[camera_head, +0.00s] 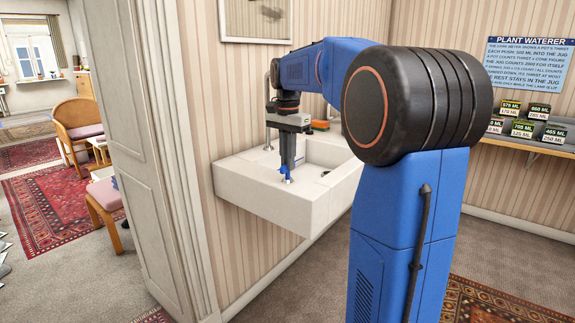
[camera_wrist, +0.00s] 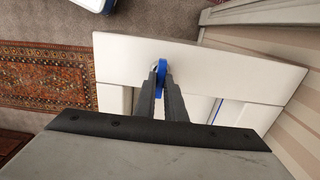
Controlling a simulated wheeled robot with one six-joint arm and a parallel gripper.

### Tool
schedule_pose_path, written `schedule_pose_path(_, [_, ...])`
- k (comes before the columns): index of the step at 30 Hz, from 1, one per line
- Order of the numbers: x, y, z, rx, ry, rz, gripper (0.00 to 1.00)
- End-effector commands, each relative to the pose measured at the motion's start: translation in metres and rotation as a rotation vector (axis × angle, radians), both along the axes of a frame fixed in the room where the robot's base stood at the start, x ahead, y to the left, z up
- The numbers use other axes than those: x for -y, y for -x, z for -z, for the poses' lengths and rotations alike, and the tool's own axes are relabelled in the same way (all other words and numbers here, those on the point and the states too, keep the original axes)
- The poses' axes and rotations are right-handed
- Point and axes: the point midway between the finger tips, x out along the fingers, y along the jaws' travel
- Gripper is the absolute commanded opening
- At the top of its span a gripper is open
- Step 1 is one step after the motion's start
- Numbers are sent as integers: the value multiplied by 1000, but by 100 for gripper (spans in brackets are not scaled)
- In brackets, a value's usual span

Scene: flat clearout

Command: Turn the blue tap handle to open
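The blue tap handle (camera_head: 281,170) sits on the white basin's (camera_head: 256,200) rim in the head view, partly hidden by my gripper. My gripper (camera_head: 287,175) points down at it from above. In the wrist view, the handle (camera_wrist: 161,70) shows as a narrow blue piece between my two dark fingertips (camera_wrist: 161,84). The fingers are close together, one on each side, and the blue fills the gap between them, so my gripper looks shut on the handle. The spout and any water flow cannot be made out.
The striped wall stands close behind the basin. An orange-topped object (camera_head: 320,125) lies at the basin's back. A shelf (camera_head: 530,147) with several labelled pots and a blue sign (camera_head: 527,66) are at the right. A door frame (camera_head: 165,150) stands left; carpeted floor lies in front.

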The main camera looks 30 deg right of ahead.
Motion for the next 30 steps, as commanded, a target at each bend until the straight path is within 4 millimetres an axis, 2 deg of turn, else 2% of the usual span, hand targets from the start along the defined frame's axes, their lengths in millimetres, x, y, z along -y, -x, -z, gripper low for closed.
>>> schedule_pose_path(5, [0, 0, 0, 0, 0, -33, 0])
schedule_pose_path(17, [0, 0, 0, 0, 0, -378, 0])
schedule_pose_path(30, [0, 0, 0, 1, 0, -434, 0])
